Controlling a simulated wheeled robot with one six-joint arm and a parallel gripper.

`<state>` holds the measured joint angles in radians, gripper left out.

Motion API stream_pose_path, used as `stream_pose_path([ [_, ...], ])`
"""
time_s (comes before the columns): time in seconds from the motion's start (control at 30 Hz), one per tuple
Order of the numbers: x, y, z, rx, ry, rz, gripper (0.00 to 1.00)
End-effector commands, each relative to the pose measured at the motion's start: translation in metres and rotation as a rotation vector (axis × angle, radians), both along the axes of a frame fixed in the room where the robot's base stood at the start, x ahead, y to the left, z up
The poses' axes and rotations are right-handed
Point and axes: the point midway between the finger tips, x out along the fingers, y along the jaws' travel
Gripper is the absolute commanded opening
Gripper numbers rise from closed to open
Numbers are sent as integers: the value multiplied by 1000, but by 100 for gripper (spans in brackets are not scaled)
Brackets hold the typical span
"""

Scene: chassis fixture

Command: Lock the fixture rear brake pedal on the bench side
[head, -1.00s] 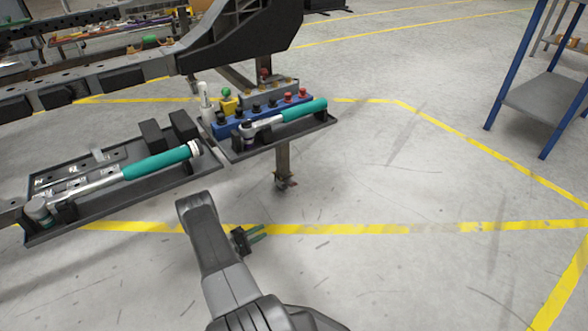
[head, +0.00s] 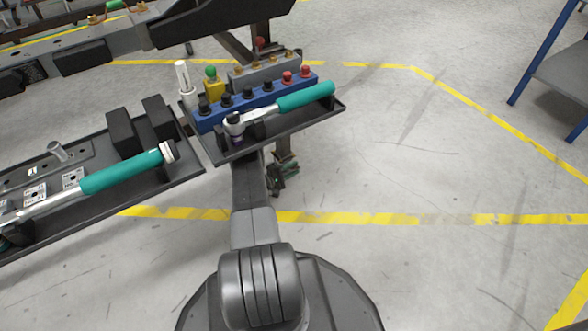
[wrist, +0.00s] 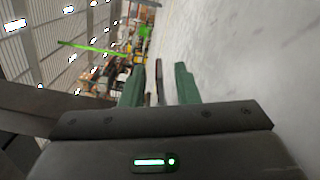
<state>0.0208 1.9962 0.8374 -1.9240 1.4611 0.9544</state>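In the wrist view my gripper (wrist: 159,85) shows two green fingers standing apart, open. Between their tips is a thin dark upright piece with a red edge (wrist: 159,72), which looks like the pedal. Gaps show on both sides of it, and I cannot tell how deep it sits between the fingers. In the head view my gripper (head: 283,180) is low by the foot of the fixture's post (head: 286,145), under the right tray. My arm and gripper hide most of the foot there, so the pedal cannot be made out. Whether it is up or down is unclear.
The right tray (head: 300,125) with a green-handled wrench (head: 305,97) and a blue knob block (head: 240,108) overhangs my forearm closely. The left tray (head: 190,170) holds another green-handled tool (head: 120,173). Open floor lies to the right, with a blue-legged shelf (head: 540,55) beyond.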

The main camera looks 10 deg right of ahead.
Motion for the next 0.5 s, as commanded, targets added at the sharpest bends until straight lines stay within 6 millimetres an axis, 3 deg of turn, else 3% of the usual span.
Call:
stream_pose_path([
  [0.4, 3, -9, 0, 0, 0, 0, 28],
  [0.5, 3, -9, 0, 0, 0, 0, 9],
])
